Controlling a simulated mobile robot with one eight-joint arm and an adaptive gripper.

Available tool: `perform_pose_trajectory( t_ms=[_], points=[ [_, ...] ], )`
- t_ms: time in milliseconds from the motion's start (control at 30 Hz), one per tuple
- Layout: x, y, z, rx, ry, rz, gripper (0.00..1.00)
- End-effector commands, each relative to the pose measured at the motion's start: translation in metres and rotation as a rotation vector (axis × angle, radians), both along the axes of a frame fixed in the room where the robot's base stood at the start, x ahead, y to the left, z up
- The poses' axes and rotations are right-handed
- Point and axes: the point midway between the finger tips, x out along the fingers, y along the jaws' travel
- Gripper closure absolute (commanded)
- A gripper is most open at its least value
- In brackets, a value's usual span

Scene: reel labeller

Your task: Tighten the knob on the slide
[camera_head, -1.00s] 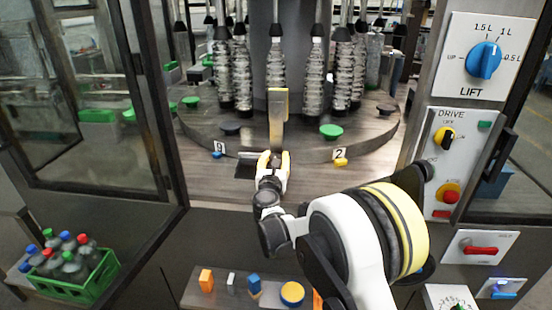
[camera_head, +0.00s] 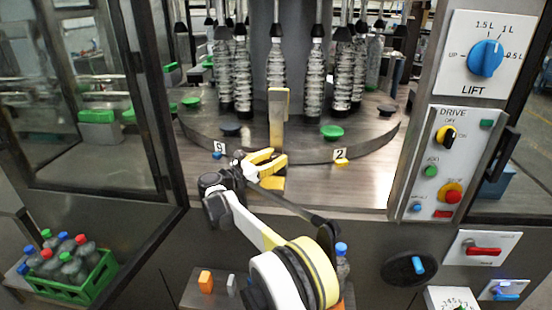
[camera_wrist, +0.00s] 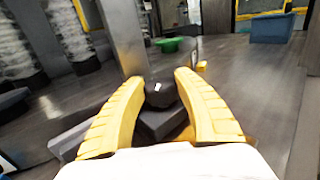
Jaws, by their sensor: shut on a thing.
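The black knob (camera_wrist: 160,95) with a small white mark on top sits between the two yellow fingers of my gripper (camera_wrist: 161,78) in the wrist view. My gripper is shut on it. In the head view my gripper (camera_head: 277,159) reaches in from the left, low at the foot of the tan upright post (camera_head: 279,108); its fingers hide the knob there. The post also shows in the wrist view (camera_wrist: 122,35), just beyond the fingers. A yellowish piece (camera_head: 272,183), perhaps part of the slide, lies below the gripper. I cannot make out the rest of the slide.
The round table (camera_head: 370,147) with green discs (camera_head: 332,132) and hanging bottles stands behind. Number plates 9 (camera_head: 219,148) and 2 (camera_head: 340,154) flank the post. The drive panel (camera_head: 440,165) is at right, the glass door (camera_head: 100,100) and a green bottle crate (camera_head: 72,275) at left.

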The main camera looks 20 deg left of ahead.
Motion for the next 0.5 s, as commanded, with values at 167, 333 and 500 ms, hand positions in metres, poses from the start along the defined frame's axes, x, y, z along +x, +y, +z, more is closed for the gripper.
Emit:
perform_pose_trajectory(
  t_ms=[167,333,500],
  points=[
    [0.0003,-0.0004,-0.0005,0.0,0.001,-0.027,0.94],
    [0.0001,-0.0007,-0.0005,0.0,0.001,-0.033,0.94],
    [0.0002,-0.0008,-0.0006,0.0,0.001,-0.032,0.94]
  ],
)
